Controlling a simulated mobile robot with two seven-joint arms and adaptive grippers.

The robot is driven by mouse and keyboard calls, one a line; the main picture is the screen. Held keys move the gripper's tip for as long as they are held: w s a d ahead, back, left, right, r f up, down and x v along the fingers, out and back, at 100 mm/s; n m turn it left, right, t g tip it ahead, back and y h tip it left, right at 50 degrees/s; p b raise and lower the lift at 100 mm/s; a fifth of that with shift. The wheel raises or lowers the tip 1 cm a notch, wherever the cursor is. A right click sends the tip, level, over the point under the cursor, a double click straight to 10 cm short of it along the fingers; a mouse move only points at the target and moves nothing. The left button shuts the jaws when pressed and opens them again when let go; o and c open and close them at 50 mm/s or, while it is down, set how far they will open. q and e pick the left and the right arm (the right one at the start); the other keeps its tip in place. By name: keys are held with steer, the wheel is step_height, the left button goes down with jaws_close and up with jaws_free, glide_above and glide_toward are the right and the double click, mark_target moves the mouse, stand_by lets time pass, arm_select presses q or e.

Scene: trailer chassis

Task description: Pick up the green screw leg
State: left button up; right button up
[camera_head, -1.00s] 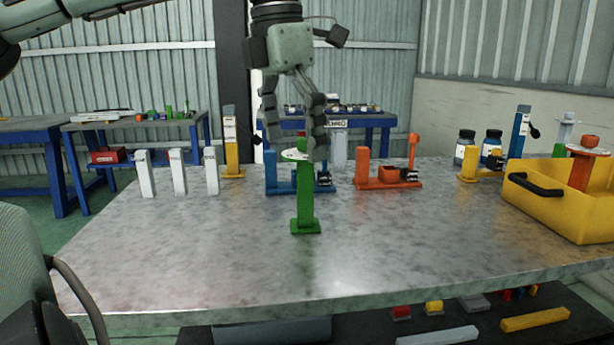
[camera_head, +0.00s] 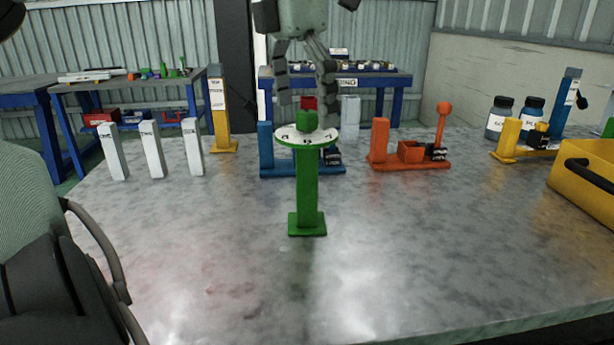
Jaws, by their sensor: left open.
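The green screw leg (camera_head: 307,190) stands upright on the grey metal table in the head view. It has a square green base, a green post, a white disc with markings near its top and a green knob above. My left gripper (camera_head: 305,98) is open and empty, pointing down. My right gripper is not in view.
The table (camera_head: 400,240) is clear in front of the leg. Behind stand a blue fixture (camera_head: 266,150), an orange fixture (camera_head: 410,152), a yellow post (camera_head: 218,112) and several white blocks (camera_head: 152,150).

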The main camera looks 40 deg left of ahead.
mark_target(309, 138)
arm_select(q)
steer(key=f, duration=0.4)
steer(key=shift+w+d+f, duration=0.15)
steer(key=shift+w+f, duration=0.15)
steer(key=shift+w, duration=0.1)
steer(key=shift+f, duration=0.25)
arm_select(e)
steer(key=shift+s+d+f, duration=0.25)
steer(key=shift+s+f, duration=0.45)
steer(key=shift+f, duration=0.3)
arm_select(q)
steer(key=shift+c, duration=0.6)
steer(key=c, duration=1.8)
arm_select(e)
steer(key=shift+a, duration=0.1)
